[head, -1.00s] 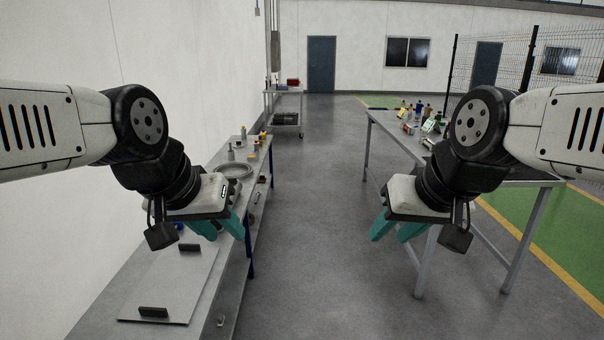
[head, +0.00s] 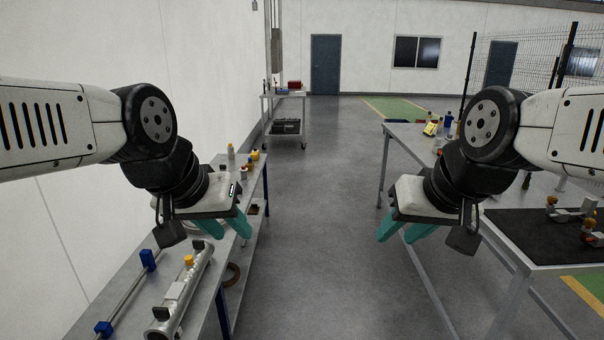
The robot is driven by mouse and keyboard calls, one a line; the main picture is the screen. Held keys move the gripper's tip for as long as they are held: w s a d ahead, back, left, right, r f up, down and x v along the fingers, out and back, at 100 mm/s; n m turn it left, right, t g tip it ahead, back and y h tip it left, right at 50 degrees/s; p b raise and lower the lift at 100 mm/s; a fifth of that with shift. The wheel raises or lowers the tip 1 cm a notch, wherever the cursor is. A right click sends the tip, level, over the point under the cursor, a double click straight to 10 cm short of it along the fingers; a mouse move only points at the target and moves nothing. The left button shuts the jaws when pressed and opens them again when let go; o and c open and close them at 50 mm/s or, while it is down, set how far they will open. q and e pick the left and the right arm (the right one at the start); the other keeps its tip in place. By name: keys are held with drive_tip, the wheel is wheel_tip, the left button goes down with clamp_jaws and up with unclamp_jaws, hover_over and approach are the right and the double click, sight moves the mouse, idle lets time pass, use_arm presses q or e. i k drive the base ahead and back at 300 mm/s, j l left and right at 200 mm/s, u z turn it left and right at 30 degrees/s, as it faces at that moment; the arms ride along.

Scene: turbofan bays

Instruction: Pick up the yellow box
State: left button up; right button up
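A small yellow item (head: 430,128), which may be the yellow box, stands toward the far end of the right table; it is too small to be sure. My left gripper (head: 224,229) is open and empty, in front of the left bench. My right gripper (head: 404,234) is open and empty, over the aisle beside the right table. Both are far short of the yellow item. My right arm hides part of the right table.
The left bench (head: 210,290) holds a metal tube (head: 182,290), a rod with blue blocks and small containers. The right table (head: 400,150) has a dark mat (head: 520,235) with fittings. A cart (head: 284,118) stands ahead at left. The aisle (head: 320,200) between is clear.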

sight(255, 155)
drive_tip(key=i, duration=2.05)
drive_tip(key=i+u, duration=0.1)
drive_tip(key=i, duration=0.5)
drive_tip(key=i+l+u, duration=0.1)
drive_tip(key=i, duration=0.45)
drive_tip(key=i+l+u, duration=0.1)
drive_tip(key=i, duration=0.45)
drive_tip(key=i+l+u, duration=0.15)
drive_tip(key=i+u, duration=0.3)
drive_tip(key=i+l+u, duration=0.6)
drive_tip(key=u, duration=0.25)
drive_tip(key=i+l+u, duration=0.2)
drive_tip(key=l+u, duration=0.25)
drive_tip(key=i+l+u, duration=0.15)
drive_tip(key=l, duration=0.3)
drive_tip(key=i+l+u, duration=0.2)
drive_tip(key=l, duration=0.3)
drive_tip(key=k, duration=0.1)
